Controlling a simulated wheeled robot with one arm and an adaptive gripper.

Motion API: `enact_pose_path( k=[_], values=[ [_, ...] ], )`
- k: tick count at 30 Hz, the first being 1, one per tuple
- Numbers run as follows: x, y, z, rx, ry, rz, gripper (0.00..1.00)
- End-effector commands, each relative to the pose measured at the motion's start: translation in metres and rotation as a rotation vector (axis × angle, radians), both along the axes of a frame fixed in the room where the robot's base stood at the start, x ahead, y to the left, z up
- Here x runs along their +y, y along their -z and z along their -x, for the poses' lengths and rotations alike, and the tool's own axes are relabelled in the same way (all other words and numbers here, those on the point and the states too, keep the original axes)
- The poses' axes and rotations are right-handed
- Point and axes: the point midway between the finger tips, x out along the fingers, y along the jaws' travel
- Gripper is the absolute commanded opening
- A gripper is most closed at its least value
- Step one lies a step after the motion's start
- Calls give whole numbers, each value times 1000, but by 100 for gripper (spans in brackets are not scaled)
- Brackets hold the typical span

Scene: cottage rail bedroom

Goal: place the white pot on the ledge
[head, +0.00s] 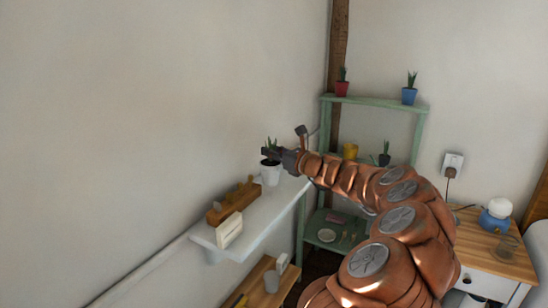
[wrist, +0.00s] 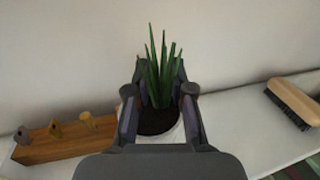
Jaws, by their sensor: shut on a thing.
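The white pot (head: 270,174) holds a spiky green plant and stands upright at the white ledge (head: 257,212) along the left wall. Its base looks at or just above the ledge surface; I cannot tell whether it touches. My gripper (head: 268,154) is shut on the pot near its rim. In the wrist view, the fingers of my gripper (wrist: 160,108) flank the plant and dark soil, with a little of the white pot (wrist: 171,136) showing below. The ledge (wrist: 232,120) runs behind it.
A wooden peg block (head: 232,203) and a small white sign (head: 229,230) stand nearer on the ledge. A brush (wrist: 293,104) lies right of the pot in the wrist view. A green shelf (head: 375,101) with small pots stands in the corner. Bare ledge shows between pot and brush.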

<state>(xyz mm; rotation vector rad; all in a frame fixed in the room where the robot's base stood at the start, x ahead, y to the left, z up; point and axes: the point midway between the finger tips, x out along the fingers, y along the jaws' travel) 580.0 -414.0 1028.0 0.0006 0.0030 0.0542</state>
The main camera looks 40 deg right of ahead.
Motion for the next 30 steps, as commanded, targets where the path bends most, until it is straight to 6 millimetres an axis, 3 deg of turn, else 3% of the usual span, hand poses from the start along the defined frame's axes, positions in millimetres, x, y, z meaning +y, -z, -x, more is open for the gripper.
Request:
enact_pose_path(
  k=[6, 18, 24, 30],
  values=[
    [-22, 3, -15, 1, 2, 0, 0],
    [-34, 3, -25, -3, -2, 0, 0],
    [-33, 34, -24, -1, -3, -4, 0],
    [-33, 38, -24, -3, -2, 0, 0]
  ],
)
